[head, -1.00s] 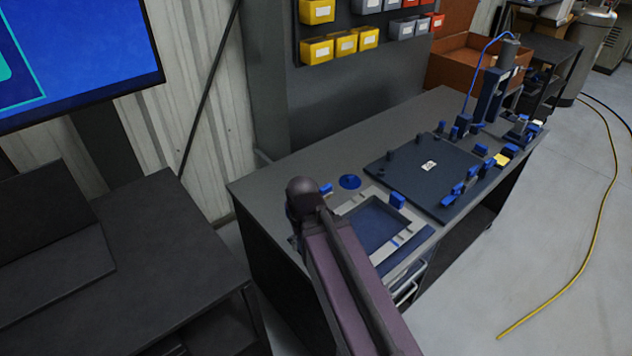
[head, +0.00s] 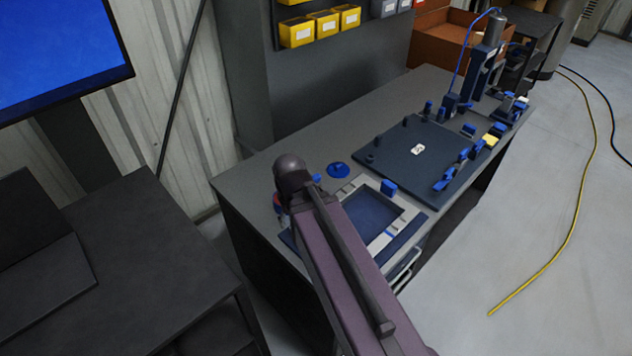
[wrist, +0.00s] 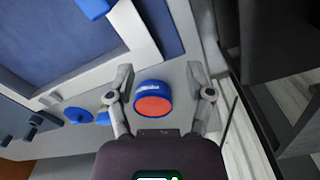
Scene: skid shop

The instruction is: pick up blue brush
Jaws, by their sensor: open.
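A short round blue piece with an orange-red face (wrist: 153,100) lies between the fingers of my gripper (wrist: 160,76) in the wrist view. The fingers are open, with a gap on each side of it. In the head view only a sliver of red and blue (head: 277,204) shows beside my arm, and the arm hides the gripper. A flat blue disc (head: 339,170) lies on the grey bench (head: 240,178); it also shows in the wrist view (wrist: 78,115). No bristles can be made out, so I cannot tell which blue piece is the brush.
A framed tray with a blue inset (head: 372,212) lies beside my arm. A dark plate (head: 425,150) with several blue clamps stands further right. A dark table (head: 140,250) is at the left. Yellow bins (head: 297,32) hang on the back panel.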

